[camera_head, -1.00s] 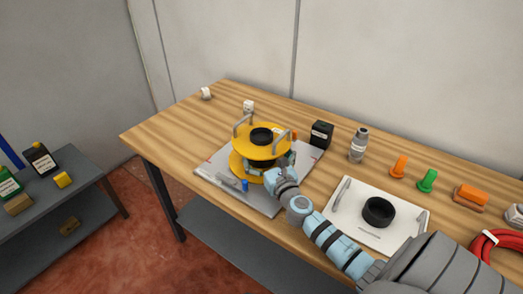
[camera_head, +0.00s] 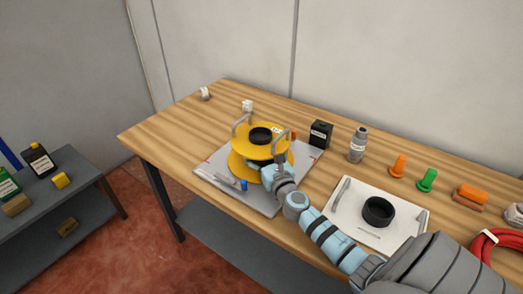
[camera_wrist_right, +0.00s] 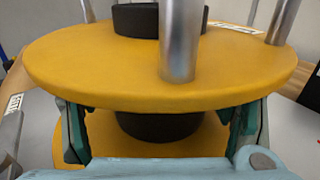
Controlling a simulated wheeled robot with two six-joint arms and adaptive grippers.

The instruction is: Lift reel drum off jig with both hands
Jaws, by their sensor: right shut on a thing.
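The reel drum (camera_head: 258,148) stands upright on the grey jig plate (camera_head: 268,203). It has two yellow round flanges, a black hub and grey upright handles on top. My right gripper (camera_head: 268,172) reaches in from the front right below the upper flange. In the right wrist view its two dark green fingers (camera_wrist_right: 160,128) stand wide apart under the yellow upper flange (camera_wrist_right: 110,70), either side of the black core (camera_wrist_right: 160,126). The fingers are shut on the drum, though the flange hides their exact contact. My left gripper is not in view.
A black box (camera_head: 321,134) and a grey bottle (camera_head: 358,145) stand behind the jig. A white tray (camera_head: 345,221) with a black ring (camera_head: 378,211) lies to the right. A blue piece (camera_head: 243,184) sits on the jig's front. The table's left end is mostly clear.

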